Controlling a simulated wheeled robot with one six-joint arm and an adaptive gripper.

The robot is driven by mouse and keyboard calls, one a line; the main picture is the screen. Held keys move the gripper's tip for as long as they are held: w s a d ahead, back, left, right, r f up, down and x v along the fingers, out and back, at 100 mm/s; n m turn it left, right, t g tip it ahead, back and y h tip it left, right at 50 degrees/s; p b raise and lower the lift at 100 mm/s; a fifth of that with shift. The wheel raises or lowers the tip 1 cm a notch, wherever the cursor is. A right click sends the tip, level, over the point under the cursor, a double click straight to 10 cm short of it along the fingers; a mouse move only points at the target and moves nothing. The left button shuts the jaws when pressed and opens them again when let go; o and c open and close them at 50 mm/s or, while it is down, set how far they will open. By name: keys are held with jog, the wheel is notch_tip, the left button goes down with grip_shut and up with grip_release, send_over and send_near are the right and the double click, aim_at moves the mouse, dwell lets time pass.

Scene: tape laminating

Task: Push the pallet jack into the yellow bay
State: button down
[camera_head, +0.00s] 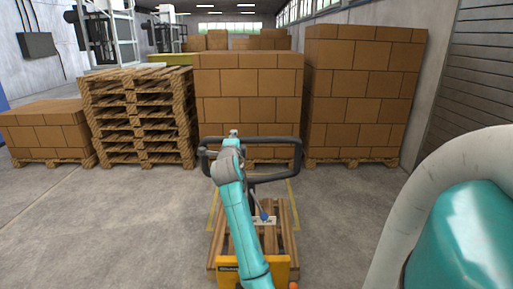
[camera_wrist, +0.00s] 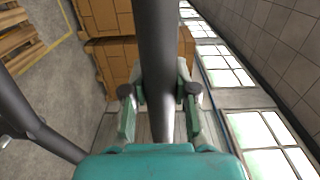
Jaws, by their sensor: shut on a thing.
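The pallet jack has a black loop handle (camera_head: 298,158) and an orange-yellow body (camera_head: 280,268) at the bottom middle of the head view. My gripper (camera_head: 233,134) is shut on the handle's upper bar; in the wrist view the dark bar (camera_wrist: 156,45) runs between the fingers of my gripper (camera_wrist: 160,98). A wooden pallet (camera_head: 285,236) lies just beyond the jack's body. The yellow bay is a painted outline (camera_head: 294,190) on the floor around the pallet's far part. My arm hides part of the jack and pallet, and I cannot tell where the forks are.
Tall carton stacks on pallets stand beyond the bay, in the middle (camera_head: 248,85) and right (camera_head: 362,90). Empty stacked pallets (camera_head: 140,115) and a low carton stack (camera_head: 45,130) stand left. A wall (camera_head: 478,80) runs along the right. Concrete floor is clear at left (camera_head: 110,220).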

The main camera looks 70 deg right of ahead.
jog(key=x, duration=0.8)
jog(key=shift+d, duration=0.4)
jog(key=shift+w, duration=0.1)
jog(key=x, duration=0.9)
dwell(0.5)
jog(key=x, duration=0.9)
dwell(0.6)
